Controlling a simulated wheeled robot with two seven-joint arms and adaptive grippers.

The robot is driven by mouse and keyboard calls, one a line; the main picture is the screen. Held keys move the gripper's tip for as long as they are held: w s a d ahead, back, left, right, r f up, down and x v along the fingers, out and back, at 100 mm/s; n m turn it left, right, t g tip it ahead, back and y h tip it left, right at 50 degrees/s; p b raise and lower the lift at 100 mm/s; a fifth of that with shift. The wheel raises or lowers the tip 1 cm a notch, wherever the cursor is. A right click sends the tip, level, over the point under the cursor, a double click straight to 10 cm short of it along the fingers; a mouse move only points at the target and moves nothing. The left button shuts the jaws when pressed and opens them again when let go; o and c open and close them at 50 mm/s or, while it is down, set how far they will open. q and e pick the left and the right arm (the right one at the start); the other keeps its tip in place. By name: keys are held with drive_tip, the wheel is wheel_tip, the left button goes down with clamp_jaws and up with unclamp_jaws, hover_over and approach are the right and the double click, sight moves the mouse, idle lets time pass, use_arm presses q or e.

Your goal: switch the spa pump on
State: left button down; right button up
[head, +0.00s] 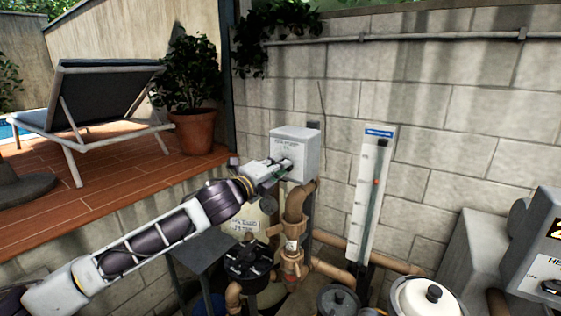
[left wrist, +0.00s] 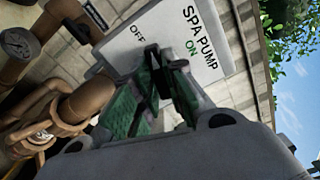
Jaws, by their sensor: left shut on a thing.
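The spa pump switch box (head: 303,148) is a grey-white box on the block wall, in the middle of the head view. Its white face (left wrist: 185,30) fills the top of the left wrist view, with "SPA PUMP", "OFF" and a green "ON" readable. My left gripper (head: 286,165) is at the front of the box. In the left wrist view its green-padded fingers (left wrist: 157,82) are shut on a dark switch handle (left wrist: 154,60) between the OFF and ON marks. The fingers hide much of the handle, so I cannot tell which mark it points to. My right gripper is not in view.
Brown pipes and a valve (head: 292,245) stand just below the box. A white gauge board (head: 369,190) is to its right. A white-lidded vessel (head: 425,298) and a heater box (head: 540,245) are at lower right. A potted plant (head: 193,130) stands on the deck at left.

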use_arm(q)
drive_tip(key=m, duration=1.5)
drive_tip(key=shift+f, duration=0.1)
drive_tip(key=c, duration=1.4)
unclamp_jaws()
drive_tip(key=shift+o, duration=0.2)
drive_tip(key=v, duration=0.7)
